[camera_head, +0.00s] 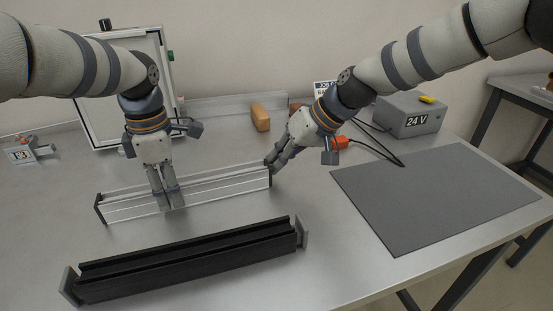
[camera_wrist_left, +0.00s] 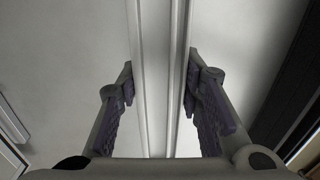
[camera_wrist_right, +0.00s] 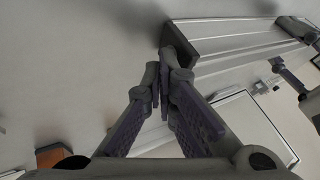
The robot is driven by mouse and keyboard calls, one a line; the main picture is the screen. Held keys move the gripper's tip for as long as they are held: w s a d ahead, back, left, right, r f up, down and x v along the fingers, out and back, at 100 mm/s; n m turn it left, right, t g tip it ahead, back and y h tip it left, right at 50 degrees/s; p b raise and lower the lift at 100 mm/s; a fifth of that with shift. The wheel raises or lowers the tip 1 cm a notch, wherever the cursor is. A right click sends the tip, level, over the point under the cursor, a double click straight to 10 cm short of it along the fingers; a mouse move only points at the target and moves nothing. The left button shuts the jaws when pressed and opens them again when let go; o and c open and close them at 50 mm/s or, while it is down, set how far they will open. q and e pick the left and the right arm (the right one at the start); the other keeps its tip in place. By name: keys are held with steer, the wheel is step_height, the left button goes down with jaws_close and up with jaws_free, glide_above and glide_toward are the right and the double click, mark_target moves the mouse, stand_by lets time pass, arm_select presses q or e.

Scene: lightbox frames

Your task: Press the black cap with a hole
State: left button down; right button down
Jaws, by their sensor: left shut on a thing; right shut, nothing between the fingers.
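A silver aluminium profile (camera_head: 125,207) lies on the table with a dark end cap (camera_head: 99,209) at its left end. A black cap (camera_wrist_right: 179,41) covers its right end; no hole can be made out in it. My left gripper (camera_head: 169,203) is shut across the profile near its middle, and the left wrist view shows the profile (camera_wrist_left: 161,60) between the fingers. My right gripper (camera_head: 272,167) is shut and empty at the right end cap. In the right wrist view its closed fingertips (camera_wrist_right: 164,65) are at the cap's lower edge, seemingly touching it.
A long black rail fixture (camera_head: 190,262) lies in front of the profile. A grey mat (camera_head: 430,200) is at the right. Behind are an orange-brown block (camera_head: 260,117), a 24 V box (camera_head: 410,118) with cables, and a framed panel (camera_head: 100,100).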

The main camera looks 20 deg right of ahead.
steer(key=d, duration=0.2)
steer(key=d+r, duration=0.1)
steer(key=shift+d, duration=0.4)
steer(key=v, duration=0.9)
arm_select(q)
steer(key=c, duration=1.1)
jaws_free()
arm_select(e)
steer(key=shift+f, duration=0.1)
arm_select(q)
steer(key=shift+o, duration=0.2)
